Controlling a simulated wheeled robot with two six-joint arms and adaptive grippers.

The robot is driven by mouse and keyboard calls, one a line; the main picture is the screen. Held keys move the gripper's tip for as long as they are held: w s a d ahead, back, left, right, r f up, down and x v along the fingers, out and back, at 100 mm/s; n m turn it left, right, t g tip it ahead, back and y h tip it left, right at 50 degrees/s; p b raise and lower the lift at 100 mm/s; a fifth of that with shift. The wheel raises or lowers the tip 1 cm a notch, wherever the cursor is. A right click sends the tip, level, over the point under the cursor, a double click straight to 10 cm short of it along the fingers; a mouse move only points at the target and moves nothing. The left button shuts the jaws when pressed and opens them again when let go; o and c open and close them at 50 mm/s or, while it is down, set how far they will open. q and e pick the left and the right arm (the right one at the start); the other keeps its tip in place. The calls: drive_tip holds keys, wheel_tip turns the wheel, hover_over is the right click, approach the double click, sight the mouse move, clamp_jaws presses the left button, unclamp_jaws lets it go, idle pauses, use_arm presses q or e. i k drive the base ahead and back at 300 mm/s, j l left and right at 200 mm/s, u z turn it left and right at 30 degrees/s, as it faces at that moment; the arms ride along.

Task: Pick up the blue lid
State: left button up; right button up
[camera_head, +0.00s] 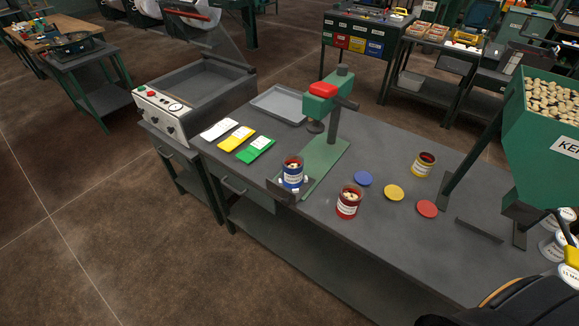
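The blue lid (363,179) is a small flat disc lying on the dark grey workbench (370,235), right of the green press. A yellow lid (394,192) and a red lid (427,208) lie beside it in a slanting row, apart from it. A blue-labelled can (292,174) with pale pieces in it stands at the bench's front edge, by the press. A red-labelled can (348,203) with similar pieces stands in front of the blue lid. A yellow-labelled can (424,165) stands behind the lids. Neither of my grippers is in view.
The green press (330,115) stands left of the lids. A green hopper (540,145) full of pale pieces stands on legs at the right. White, yellow and green packets and a grey tray (278,104) lie at the left.

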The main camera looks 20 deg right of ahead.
sight(364, 179)
drive_tip(key=z, duration=1.2)
drive_tip(key=k+u, duration=0.25)
drive_tip(key=k, duration=0.3)
drive_tip(key=k+u, duration=0.25)
drive_tip(key=k, duration=0.25)
drive_tip(key=j, duration=0.05)
